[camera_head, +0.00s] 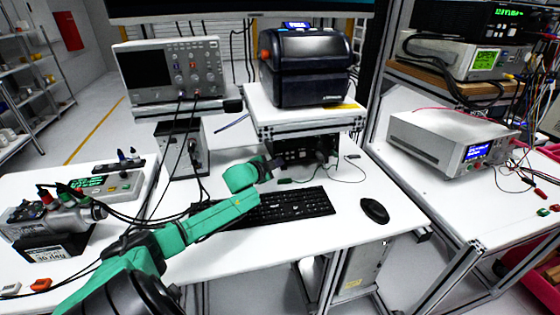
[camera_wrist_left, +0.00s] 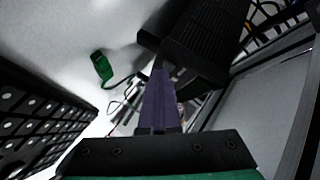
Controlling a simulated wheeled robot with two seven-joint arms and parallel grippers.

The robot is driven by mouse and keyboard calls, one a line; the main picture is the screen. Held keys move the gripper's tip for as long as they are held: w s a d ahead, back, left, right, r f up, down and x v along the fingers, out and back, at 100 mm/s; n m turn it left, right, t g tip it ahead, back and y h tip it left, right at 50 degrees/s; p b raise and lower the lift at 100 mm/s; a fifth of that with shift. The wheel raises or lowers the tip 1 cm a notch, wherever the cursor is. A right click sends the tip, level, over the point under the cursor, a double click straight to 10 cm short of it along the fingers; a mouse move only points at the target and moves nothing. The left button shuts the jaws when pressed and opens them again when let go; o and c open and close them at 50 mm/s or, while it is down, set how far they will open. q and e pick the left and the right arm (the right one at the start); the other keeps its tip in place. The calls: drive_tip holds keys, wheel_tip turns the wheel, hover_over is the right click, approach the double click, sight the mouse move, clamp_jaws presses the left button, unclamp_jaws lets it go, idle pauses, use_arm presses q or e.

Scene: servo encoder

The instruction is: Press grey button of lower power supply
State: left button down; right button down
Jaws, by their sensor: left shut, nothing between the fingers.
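A black box-shaped unit with knobs (camera_head: 293,152), which looks like a power supply, stands under the white shelf behind the keyboard. I cannot make out a grey button on it, nor tell whether it is one unit or a stack. My left gripper (camera_head: 276,163) is in front of its lower left part, above the back of the keyboard. In the left wrist view the gripper (camera_wrist_left: 160,78) shows as narrow purple fingers, shut and empty. They point toward a black ribbed body (camera_wrist_left: 205,38); contact cannot be told. My right gripper is in neither view.
The keyboard (camera_head: 290,206) lies under my left forearm, with a mouse (camera_head: 374,211) to its right. A green clip (camera_wrist_left: 101,67) and thin cables lie near the fingers. The white shelf (camera_head: 262,117) carries a dark machine (camera_head: 305,70). More instruments (camera_head: 440,143) stand on the right bench.

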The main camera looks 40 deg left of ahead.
use_arm(q)
drive_tip(key=shift+s+d+p, duration=0.35)
drive_tip(key=shift+d+p, duration=0.1)
drive_tip(key=shift+p, duration=0.05)
drive_tip(key=shift+s+d+r+p, duration=0.2)
drive_tip(key=shift+d+p, duration=0.2)
drive_tip(key=shift+p, duration=0.15)
drive_tip(key=s+d+p, duration=0.2)
drive_tip(key=d, duration=0.1)
drive_tip(key=shift+s+d+r+p, duration=0.2)
drive_tip(key=shift+r+p, duration=0.2)
drive_tip(key=shift+s+d, duration=0.25)
drive_tip(key=shift+f, duration=0.1)
